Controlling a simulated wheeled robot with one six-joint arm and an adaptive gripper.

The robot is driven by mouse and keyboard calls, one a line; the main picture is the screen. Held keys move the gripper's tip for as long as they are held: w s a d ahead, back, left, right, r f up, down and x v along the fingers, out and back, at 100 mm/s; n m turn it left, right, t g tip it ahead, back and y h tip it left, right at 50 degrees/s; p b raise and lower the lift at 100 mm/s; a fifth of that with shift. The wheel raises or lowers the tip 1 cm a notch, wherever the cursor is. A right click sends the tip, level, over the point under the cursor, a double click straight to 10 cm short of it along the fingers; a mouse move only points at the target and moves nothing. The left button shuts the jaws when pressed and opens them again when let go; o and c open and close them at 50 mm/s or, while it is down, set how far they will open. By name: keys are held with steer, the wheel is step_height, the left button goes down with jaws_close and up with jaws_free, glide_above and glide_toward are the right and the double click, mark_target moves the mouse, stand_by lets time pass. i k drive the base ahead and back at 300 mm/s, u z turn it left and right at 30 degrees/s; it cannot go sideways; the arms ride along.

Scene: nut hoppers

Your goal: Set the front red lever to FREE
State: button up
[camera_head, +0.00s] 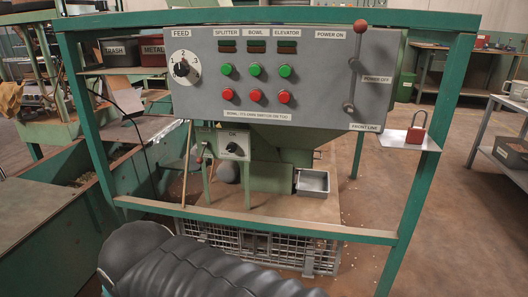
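A lever with a red ball knob (360,26) stands upright at the right end of the grey control panel (208,103). Its knob is at the top, near the POWER ON label; POWER OFF is lower and FRONT LINE is below. A smaller lever with a red knob (199,160) stands at the left of the green machine (268,178) below the panel. I can read no FREE label, so I cannot tell which lever the task names. My gripper is not in view; a black ribbed part, apparently of my arm, fills the bottom.
A green frame post (425,165) and crossbar (262,225) stand around the machine. A red padlock (415,130) sits on a small shelf at the right. A metal tray (312,183) sits beside the machine. A wire crate (270,248) is below. Floor at the right is open.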

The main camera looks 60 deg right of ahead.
mark_target(206, 144)
steer(key=z, duration=0.75)
steer(key=k, duration=0.4)
steer(key=z, duration=0.95)
steer(key=i, duration=0.5)
steer(key=u, duration=0.1)
